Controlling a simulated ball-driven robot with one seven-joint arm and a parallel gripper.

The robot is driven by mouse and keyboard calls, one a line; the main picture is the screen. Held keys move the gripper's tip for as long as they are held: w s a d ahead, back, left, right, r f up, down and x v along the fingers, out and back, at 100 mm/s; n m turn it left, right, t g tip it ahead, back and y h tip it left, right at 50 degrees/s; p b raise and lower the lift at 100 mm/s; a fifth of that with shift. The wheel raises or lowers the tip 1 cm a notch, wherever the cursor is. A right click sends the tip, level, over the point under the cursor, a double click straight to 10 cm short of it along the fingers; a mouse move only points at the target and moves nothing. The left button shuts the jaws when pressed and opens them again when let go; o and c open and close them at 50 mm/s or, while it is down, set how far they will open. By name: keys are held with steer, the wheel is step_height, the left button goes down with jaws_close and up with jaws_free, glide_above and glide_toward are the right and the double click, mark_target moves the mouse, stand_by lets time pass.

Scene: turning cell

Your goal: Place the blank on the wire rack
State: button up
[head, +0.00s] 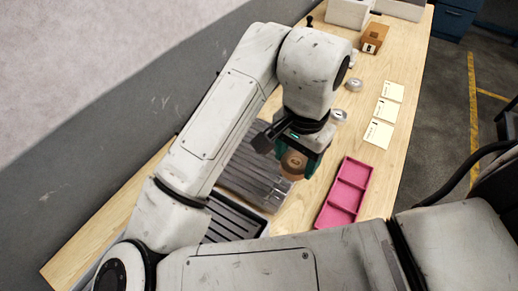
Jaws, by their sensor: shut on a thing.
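My gripper (298,168) points down over the wooden bench and is shut on a round, copper-brown piece, which seems to be the blank (293,162). The fingers hide part of it. A grey ribbed panel (250,180), which looks like the wire rack, lies on the bench just left of and below the gripper. My arm covers part of its left side. The blank is in front of the panel's right edge in the head view; its height above it is hard to tell.
A dark slotted tray (232,222) lies nearer. A pink compartment tray (344,193) is to the right. Silver discs (353,84), pale notes (379,133) and a cardboard box (375,38) lie farther back. Bare wood (318,187) shows between the gripper and pink tray.

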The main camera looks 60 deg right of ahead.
steer(key=w+d+f, duration=0.2)
steer(key=w+f, duration=0.1)
steer(key=w, duration=0.3)
steer(key=p, duration=0.1)
glide_above(261, 165)
steer(key=f, duration=0.4)
steer(key=shift+s+a+f, duration=0.15)
steer(key=shift+s+f, duration=0.1)
steer(key=shift+s, duration=0.1)
steer(key=shift+w+f, duration=0.45)
steer(key=shift+f, duration=0.25)
steer(key=shift+f+p, duration=0.35)
steer(key=shift+f, duration=1)
steer(key=shift+f, duration=0.1)
steer(key=shift+f, duration=0.1)
steer(key=o, duration=1.3)
steer(key=shift+c, duration=0.2)
